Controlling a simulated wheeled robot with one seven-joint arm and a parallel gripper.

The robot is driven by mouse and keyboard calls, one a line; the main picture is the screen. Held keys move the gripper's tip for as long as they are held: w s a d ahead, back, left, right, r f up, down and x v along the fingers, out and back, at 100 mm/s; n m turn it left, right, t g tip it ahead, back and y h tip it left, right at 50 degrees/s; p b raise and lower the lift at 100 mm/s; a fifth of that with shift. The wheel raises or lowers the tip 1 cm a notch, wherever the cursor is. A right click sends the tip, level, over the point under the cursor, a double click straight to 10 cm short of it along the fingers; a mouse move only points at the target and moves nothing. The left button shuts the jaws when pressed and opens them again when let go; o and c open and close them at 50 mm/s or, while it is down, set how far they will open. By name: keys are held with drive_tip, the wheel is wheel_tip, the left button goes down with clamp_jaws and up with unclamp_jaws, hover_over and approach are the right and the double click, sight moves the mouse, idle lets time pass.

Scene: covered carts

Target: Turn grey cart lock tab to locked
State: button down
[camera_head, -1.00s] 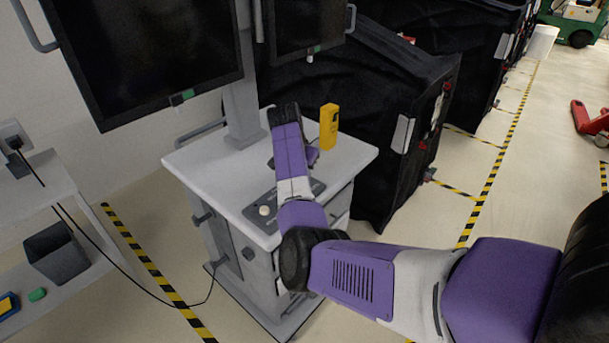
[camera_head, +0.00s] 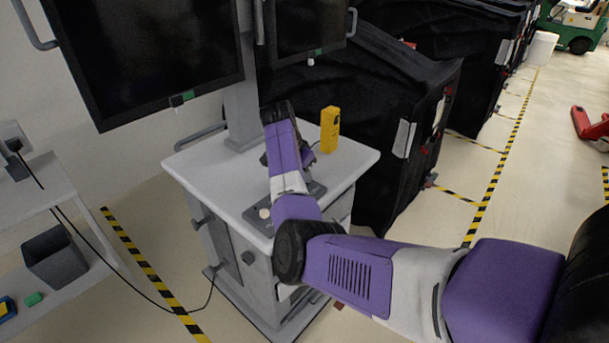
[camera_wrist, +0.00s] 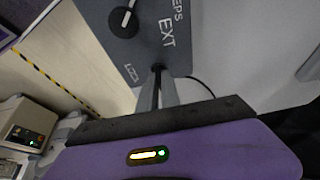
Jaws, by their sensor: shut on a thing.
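The grey cart (camera_head: 196,160) with a white top stands at the left centre in the head view. A dark grey control panel (camera_head: 258,222) lies on its top and also shows in the wrist view (camera_wrist: 185,62), with white lettering and a black round knob (camera_wrist: 124,22). In the wrist view my gripper (camera_wrist: 158,72) is at the panel's edge, its fingers shut on a small dark piece, which looks like the lock tab (camera_wrist: 157,67). The fingers hide most of it, so I cannot tell its turn. In the head view my arm hides the gripper.
A yellow device (camera_head: 329,130) stands on the cart top right of my arm. Monitors (camera_head: 150,50) hang above the cart. Black covered carts (camera_head: 385,120) stand behind and to the right. A shelf (camera_head: 45,205) is at the left.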

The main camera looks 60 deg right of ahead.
drive_tip(key=c, duration=1.6)
unclamp_jaws()
drive_tip(key=shift+o, duration=0.2)
drive_tip(key=b+v, duration=0.1)
drive_tip(key=v, duration=0.6)
drive_tip(key=shift+a+r+b, duration=0.2)
drive_tip(key=shift+r+b, duration=0.1)
drive_tip(key=shift+r, duration=0.05)
drive_tip(key=shift+w, duration=0.1)
